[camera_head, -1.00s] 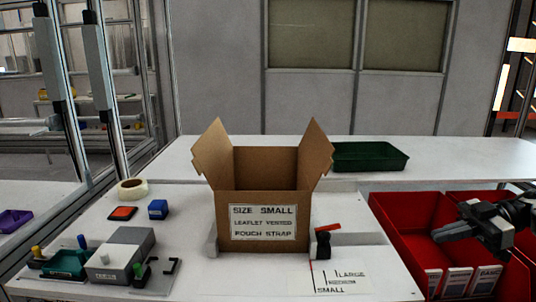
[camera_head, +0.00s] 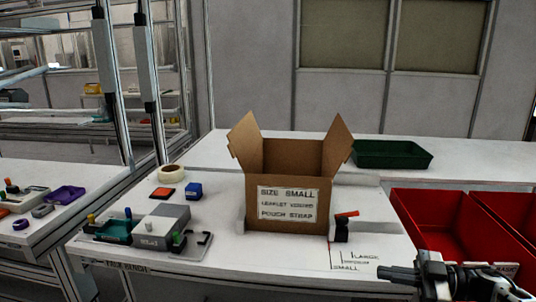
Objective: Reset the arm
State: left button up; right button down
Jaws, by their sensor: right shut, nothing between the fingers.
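My right gripper (camera_head: 398,274) is at the lower right of the head view, in front of the red bins and near the table's front right corner. It is shut and empty, and apart from the things around it. My left gripper is not in view. An open cardboard box (camera_head: 289,211) stands upright on the white table (camera_head: 215,262), with flaps raised and a label reading SIZE SMALL, LEAFLET VENTED, POUCH STRAP. No helmet shell shows.
Red bins (camera_head: 432,231) stand at the right. A green tray (camera_head: 392,153) lies behind the box. A tape roll (camera_head: 171,173), an orange-red pad (camera_head: 163,193), a blue block (camera_head: 194,191) and a grey device (camera_head: 161,226) are on the left. A black holder (camera_head: 342,230) stands right of the box.

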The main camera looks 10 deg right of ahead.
jog(key=s+a+f+m+t+h, duration=0.4)
jog(key=s+a+f+m+h, duration=0.1)
jog(key=a, duration=0.3)
jog(key=s+a+f+m+t+h, duration=0.4)
jog(key=a+f+m+h, duration=0.1)
jog(key=a+f+m, duration=0.1)
jog(key=shift+s+a+f+m+t, duration=0.15)
jog(key=shift+s+a+m+t, duration=0.3)
jog(key=shift+a, duration=0.55)
jog(key=c, duration=1.8)
grip_release()
jog(key=s+f+g+h, duration=0.1)
jog(key=s, duration=0.2)
jog(key=s+f+m+g+h, duration=0.1)
jog(key=s+g, duration=0.1)
jog(key=s, duration=0.1)
jog(key=s+f+m+g+h, duration=0.1)
jog(key=s, duration=0.3)
jog(key=shift+s+a+f+m+g, duration=0.1)
jog(key=shift+a+f+m+g, duration=0.15)
jog(key=shift+a, duration=0.1)
jog(key=o, duration=0.4)
jog(key=shift+s, duration=0.3)
